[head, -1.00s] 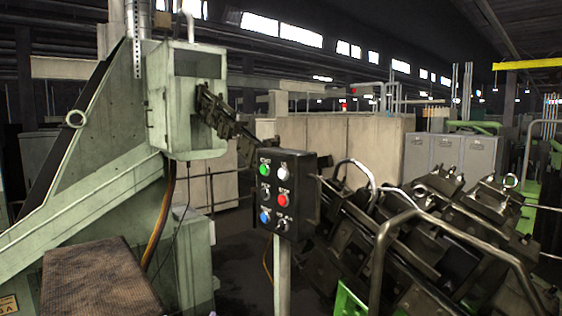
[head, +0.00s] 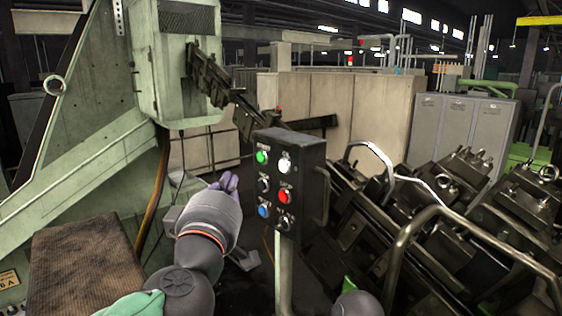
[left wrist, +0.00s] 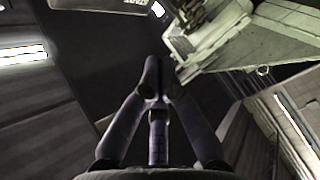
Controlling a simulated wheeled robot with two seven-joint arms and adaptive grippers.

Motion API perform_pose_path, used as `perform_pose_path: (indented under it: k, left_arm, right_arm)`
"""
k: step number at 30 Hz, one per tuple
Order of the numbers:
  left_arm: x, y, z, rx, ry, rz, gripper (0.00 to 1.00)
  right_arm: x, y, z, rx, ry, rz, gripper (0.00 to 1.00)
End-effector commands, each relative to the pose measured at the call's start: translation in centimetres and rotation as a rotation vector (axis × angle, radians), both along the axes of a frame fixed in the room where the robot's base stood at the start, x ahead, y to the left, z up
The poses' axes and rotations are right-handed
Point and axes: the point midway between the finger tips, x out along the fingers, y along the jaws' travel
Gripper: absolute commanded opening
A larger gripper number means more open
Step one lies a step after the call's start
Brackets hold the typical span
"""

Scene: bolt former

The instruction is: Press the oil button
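The black control box (head: 290,180) stands on a pale post. Its face carries a green button (head: 262,157), a white button (head: 285,166), a red button (head: 284,196), a blue button (head: 264,210) and dark selector knobs. The labels are too small to read surely, so I cannot tell from them which is the oil button. My left gripper (head: 229,182) is just left of the box, apart from the buttons, with purple fingertips partly hidden behind my wrist. In the left wrist view its fingers (left wrist: 160,78) converge at the tips, shut and empty. My right gripper is out of view.
A green machine (head: 177,75) stands at the left, with a brown textured pad (head: 85,265) in front. Dark machinery with bent metal rails (head: 440,220) crowds the right side of the box. Beige cabinets (head: 345,105) stand behind.

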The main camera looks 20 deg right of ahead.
Motion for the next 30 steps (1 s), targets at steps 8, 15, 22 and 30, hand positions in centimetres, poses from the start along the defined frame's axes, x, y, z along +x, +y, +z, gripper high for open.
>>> perform_pose_path:
  k: [8,15,22,30]
  left_arm:
    - [0.2,-0.5,-0.3,0.005,0.003,0.000,0.00]
    - [1.1,-2.7,-0.2,0.005,0.003,-0.002,0.00]
    - [2.1,-5.5,-0.2,0.005,0.004,-0.001,0.00]
    - [3.0,-7.8,-0.1,0.005,0.003,0.000,0.00]
  right_arm:
    - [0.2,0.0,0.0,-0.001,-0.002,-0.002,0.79]
    - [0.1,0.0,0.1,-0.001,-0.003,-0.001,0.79]
    - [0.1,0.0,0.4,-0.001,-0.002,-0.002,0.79]
    - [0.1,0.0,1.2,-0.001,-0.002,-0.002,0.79]
